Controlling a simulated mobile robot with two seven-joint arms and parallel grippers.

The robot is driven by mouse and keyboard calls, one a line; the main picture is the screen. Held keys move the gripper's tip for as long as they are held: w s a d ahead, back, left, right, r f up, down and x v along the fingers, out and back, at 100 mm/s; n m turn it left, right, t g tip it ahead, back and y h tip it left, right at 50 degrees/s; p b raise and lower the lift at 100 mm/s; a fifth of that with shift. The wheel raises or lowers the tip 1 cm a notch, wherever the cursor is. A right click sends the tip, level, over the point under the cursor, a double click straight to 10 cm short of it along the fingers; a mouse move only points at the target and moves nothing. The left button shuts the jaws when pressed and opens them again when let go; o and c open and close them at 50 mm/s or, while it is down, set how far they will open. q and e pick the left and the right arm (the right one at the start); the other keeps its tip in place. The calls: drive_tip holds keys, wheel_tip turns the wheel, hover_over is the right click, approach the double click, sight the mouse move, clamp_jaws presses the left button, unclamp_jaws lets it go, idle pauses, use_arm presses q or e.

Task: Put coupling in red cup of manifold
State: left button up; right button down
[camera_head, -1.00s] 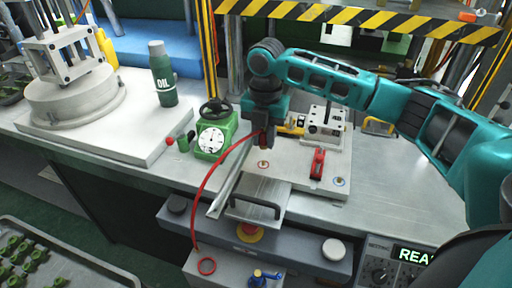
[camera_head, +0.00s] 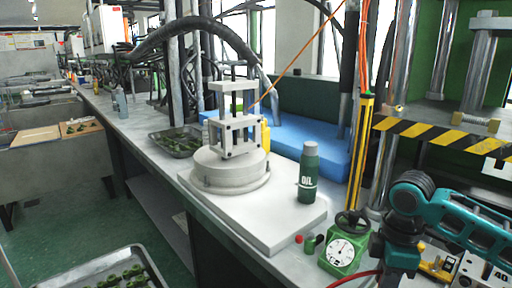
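My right arm comes in from the right, and its gripper (camera_head: 392,281) points down at the bottom edge, where the fingers are cut off. I cannot tell if it is open or shut. A red hose (camera_head: 356,278) runs along the bottom edge to the left of this gripper; its end is out of view. I cannot make out a coupling. Small red (camera_head: 299,239) and green (camera_head: 311,245) fittings lie beside the green gauge (camera_head: 341,250); I cannot tell if they belong to the manifold. My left gripper is not in view.
A tray of green parts (camera_head: 176,141) is behind. Another tray (camera_head: 88,277) is at the lower left. A striped yellow-black bar (camera_head: 446,139) crosses the right.

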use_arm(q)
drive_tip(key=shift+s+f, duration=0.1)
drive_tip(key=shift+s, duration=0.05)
use_arm(e)
drive_tip(key=s+a+r+m, duration=0.1)
drive_tip(key=s+a+m, duration=0.3)
drive_tip(key=m, duration=1.1)
drive_tip(key=shift+s+a+r, duration=0.2)
drive_tip(key=shift+a+r, duration=0.05)
drive_tip(key=shift+a, duration=0.65)
